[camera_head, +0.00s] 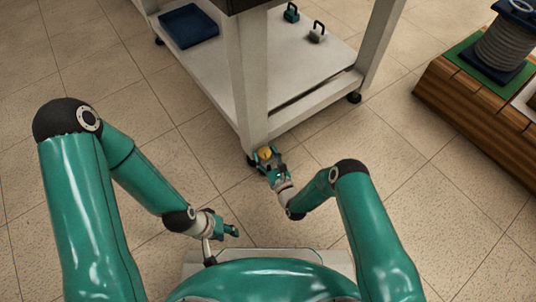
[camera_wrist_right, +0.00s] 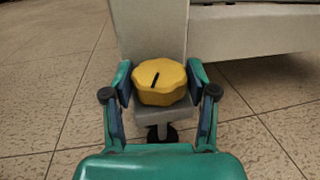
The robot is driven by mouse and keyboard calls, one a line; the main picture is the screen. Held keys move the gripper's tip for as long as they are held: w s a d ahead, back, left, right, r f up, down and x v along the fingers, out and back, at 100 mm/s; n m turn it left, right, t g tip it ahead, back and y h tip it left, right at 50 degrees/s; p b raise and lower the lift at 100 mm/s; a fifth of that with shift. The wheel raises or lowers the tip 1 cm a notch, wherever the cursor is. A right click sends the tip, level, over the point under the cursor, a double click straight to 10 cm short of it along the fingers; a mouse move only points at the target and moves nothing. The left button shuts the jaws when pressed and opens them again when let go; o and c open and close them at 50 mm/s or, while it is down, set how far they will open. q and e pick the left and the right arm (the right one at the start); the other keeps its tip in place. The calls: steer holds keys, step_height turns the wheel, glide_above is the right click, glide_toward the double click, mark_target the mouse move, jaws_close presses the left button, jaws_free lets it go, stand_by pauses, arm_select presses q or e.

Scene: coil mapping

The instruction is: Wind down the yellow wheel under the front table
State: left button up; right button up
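The yellow wheel (camera_wrist_right: 160,82) is a lobed knob with a black mark on top. It sits on a light bracket at the foot of the front table's leg (camera_head: 246,75), above a dark caster. My right gripper (camera_head: 268,158) is at the wheel, with one finger on each side of it, as the right wrist view (camera_wrist_right: 160,75) shows. The fingers lie very close to the wheel's sides; I cannot tell whether they press on it. My left gripper (camera_head: 230,229) is away from the wheel, low over the floor, with nothing visible in it; its opening is unclear.
The table's lower shelf (camera_head: 285,65) carries a blue tray (camera_head: 188,25) and green (camera_head: 291,13) and grey (camera_head: 316,33) weights with handles. A wooden stand (camera_head: 470,110) with a grey coil (camera_head: 506,43) is at right. The tiled floor between is clear.

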steer(key=c, duration=0.5)
steer(key=shift+a+m+t+h+p, duration=0.2)
steer(key=shift+m+t+h, duration=0.1)
steer(key=shift+m+h, duration=0.3)
steer(key=shift+a+m+t+h+p, duration=0.15)
steer(key=shift+m+t+h, duration=0.2)
steer(key=shift+h, duration=0.45)
steer(key=shift+d+m+h, duration=0.2)
steer(key=shift+m+h, duration=0.45)
steer(key=shift+h, duration=0.25)
steer(key=o, duration=1.1)
steer(key=shift+o, duration=0.2)
step_height(320, 180, up, 10)
steer(key=shift+f, duration=0.1)
